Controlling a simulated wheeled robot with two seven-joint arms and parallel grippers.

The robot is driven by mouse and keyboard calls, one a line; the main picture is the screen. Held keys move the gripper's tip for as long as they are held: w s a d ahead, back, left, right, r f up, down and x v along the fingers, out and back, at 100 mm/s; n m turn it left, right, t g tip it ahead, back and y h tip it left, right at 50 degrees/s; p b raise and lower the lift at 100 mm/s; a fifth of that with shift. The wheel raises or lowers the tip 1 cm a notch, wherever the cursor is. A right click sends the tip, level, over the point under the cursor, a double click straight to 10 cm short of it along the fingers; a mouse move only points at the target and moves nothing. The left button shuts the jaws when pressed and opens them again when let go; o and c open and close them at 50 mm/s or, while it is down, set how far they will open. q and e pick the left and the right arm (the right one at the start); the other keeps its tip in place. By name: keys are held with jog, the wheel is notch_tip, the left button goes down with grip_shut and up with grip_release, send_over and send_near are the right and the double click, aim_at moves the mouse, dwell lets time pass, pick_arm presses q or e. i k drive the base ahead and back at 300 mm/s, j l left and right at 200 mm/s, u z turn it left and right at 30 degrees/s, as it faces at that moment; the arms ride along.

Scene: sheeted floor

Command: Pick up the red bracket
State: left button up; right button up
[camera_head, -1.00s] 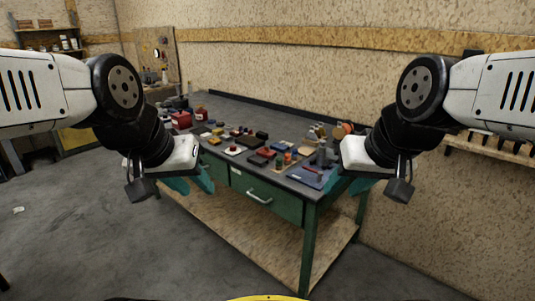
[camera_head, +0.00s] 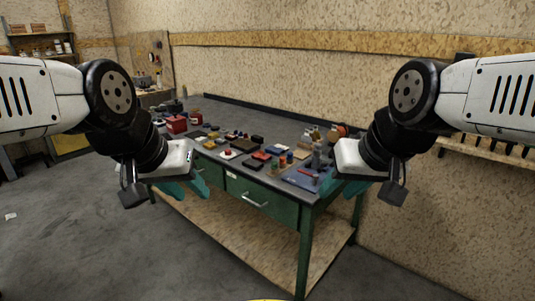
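Several small red things lie on the green workbench (camera_head: 262,189). A flat red piece (camera_head: 262,156) lies near the middle of its front edge, and a thin red piece (camera_head: 308,174) lies on a blue tray (camera_head: 299,181) at the near right corner. I cannot tell at this size which one is the red bracket. My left gripper (camera_head: 187,190), with teal fingers, is open and empty in front of the bench's left part. My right gripper (camera_head: 342,190) is open and empty beside the near right corner. It hides part of that corner.
A red box (camera_head: 176,124) stands at the bench's far left. Dark blocks and small bottles (camera_head: 332,133) crowd the front and right of the top. The back of the top is clear. A drawer handle (camera_head: 255,201) juts from the front. Floor is open at left.

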aim_at(255, 156)
jog(key=i+l+u, duration=0.1)
jog(key=i+u, duration=0.3)
jog(key=i, duration=1.15)
